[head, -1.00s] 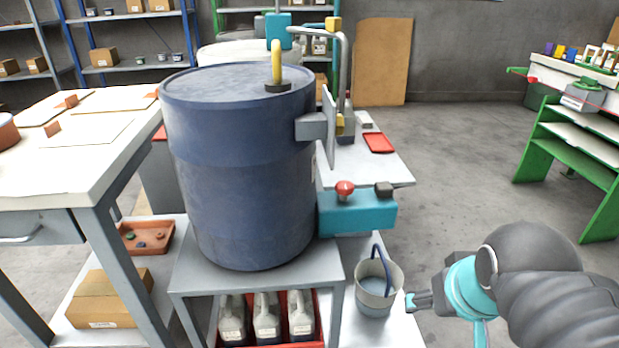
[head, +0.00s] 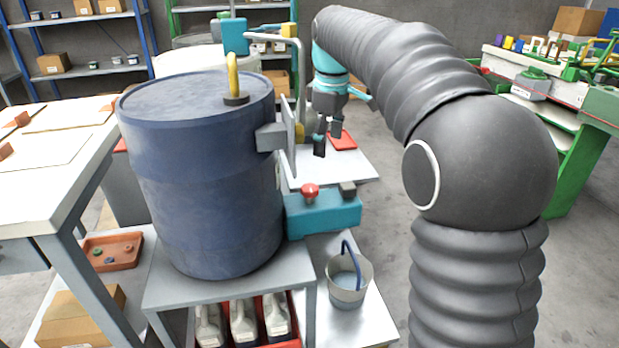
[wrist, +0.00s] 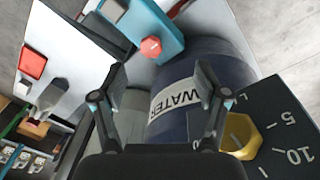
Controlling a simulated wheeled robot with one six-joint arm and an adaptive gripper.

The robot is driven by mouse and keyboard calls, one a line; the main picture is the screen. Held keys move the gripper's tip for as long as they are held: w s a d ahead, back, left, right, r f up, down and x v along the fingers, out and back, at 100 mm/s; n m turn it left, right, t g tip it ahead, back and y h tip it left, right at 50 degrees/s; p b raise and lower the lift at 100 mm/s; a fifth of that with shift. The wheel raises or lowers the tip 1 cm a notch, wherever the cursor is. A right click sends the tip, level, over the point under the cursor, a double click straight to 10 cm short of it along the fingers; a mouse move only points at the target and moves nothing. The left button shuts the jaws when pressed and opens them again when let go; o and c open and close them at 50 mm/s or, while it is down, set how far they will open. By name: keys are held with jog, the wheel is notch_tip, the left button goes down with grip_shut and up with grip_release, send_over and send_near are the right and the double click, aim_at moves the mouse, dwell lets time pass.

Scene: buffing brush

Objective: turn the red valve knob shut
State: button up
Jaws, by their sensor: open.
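The red valve knob (head: 310,191) sits on top of a teal box (head: 325,214) at the lower right side of a blue drum (head: 205,180). In the wrist view the red knob (wrist: 151,46) shows at upper centre, on the teal box (wrist: 155,25). My gripper (head: 328,140) points down above the grey bench, behind and higher than the knob, and is apart from it. In the wrist view my gripper (wrist: 160,82) has its two fingers spread, with nothing between them touching.
A dark dial plate (wrist: 285,130) with a yellow knob (wrist: 241,136) is close to the right finger. A bent pipe (head: 299,75) rises beside the drum. A bucket (head: 348,280) stands below the teal box. A red tray (head: 343,140) lies on the bench.

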aim_at(310, 187)
jog(key=w+a+f+n+g, duration=0.1)
jog(key=w+a+f+n, duration=0.25)
jog(key=w, duration=0.25)
jog(key=shift+m, duration=0.25)
notch_tip(310, 187, down, 13)
jog(key=shift+w+a+r+p, duration=0.1)
jog(key=shift+w+a+p, duration=0.05)
jog(key=shift+p, duration=0.15)
jog(key=c, duration=1.2)
